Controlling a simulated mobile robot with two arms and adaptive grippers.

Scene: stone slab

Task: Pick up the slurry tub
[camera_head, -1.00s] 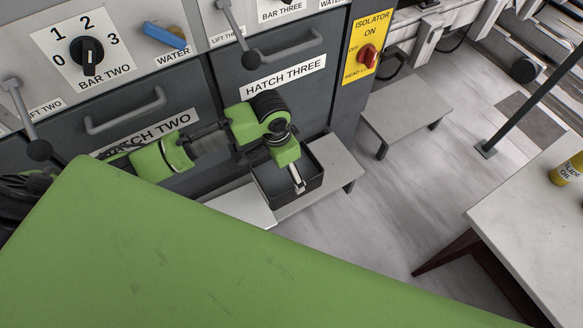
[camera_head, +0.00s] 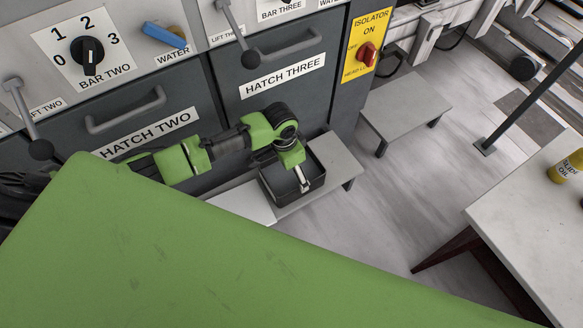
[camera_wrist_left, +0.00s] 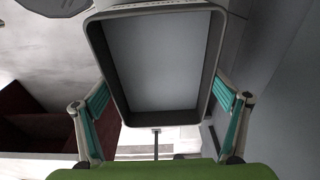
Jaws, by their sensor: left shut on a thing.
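The slurry tub (camera_head: 312,187) is a dark grey, open-topped rectangular tub below the HATCH THREE panel in the head view. My left gripper (camera_head: 303,184) reaches down to it from above and is shut on it. In the left wrist view the tub (camera_wrist_left: 162,118) fills the upper middle, with its pale, empty-looking inside facing the camera. The two teal-padded fingers of my left gripper (camera_wrist_left: 163,84) lie against its opposite sides. I cannot tell whether the tub's underside touches the step beneath. My right gripper is not in view.
A light grey step (camera_head: 335,156) lies under and beside the tub, against the hatch cabinet (camera_head: 300,105). Another low step (camera_head: 405,108) stands to the right. A pale table (camera_head: 530,205) with a yellow can (camera_head: 567,166) is at the right. Clear floor (camera_head: 385,205) lies between.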

